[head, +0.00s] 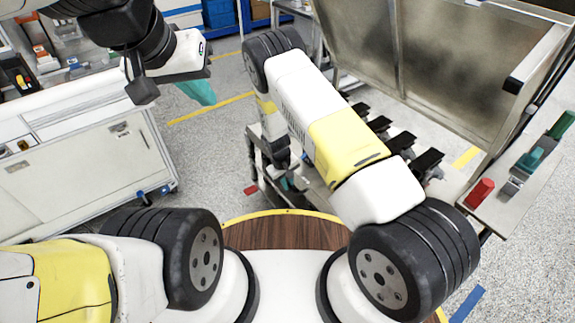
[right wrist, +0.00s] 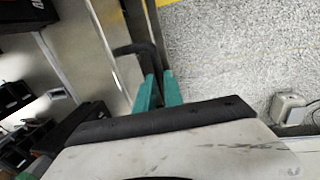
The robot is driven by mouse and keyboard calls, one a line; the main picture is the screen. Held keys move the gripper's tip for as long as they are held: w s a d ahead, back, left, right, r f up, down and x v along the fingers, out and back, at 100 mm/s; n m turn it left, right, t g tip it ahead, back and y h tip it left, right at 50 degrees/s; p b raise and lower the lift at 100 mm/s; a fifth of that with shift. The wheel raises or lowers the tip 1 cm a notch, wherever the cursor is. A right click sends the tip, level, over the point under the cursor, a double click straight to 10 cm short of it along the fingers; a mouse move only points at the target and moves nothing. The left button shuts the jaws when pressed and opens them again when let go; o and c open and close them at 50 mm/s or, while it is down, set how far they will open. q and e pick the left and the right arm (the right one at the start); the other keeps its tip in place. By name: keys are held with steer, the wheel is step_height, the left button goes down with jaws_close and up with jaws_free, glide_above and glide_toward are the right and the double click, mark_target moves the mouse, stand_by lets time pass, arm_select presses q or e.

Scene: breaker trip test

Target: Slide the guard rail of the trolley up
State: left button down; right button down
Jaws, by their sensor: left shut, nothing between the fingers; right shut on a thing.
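The trolley (head: 318,192) stands ahead of me in the head view, partly hidden behind my right arm. My right gripper (head: 291,183) is low at its near left side. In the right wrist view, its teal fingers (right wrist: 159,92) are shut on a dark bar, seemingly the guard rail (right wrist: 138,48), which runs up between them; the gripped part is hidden. The rail cannot be made out clearly in the head view. My left gripper (head: 197,92) is shut and empty, in the air at upper left, well away from the trolley.
A large tilted metal panel (head: 440,62) rises at the upper right. Several black holders (head: 378,124) sit below it. A side shelf (head: 520,180) carries red and green handles. A white cabinet (head: 85,165) stands at left. Speckled floor (head: 215,150) is clear between cabinet and trolley.

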steer(key=shift+r, duration=0.2)
steer(key=c, duration=1.5)
jaws_free()
steer(key=shift+o, duration=0.2)
step_height(320, 180, up, 8)
steer(key=a, duration=0.1)
steer(key=shift+s+f, duration=0.2)
steer(key=shift+s, duration=0.25)
steer(key=shift+a, duration=0.1)
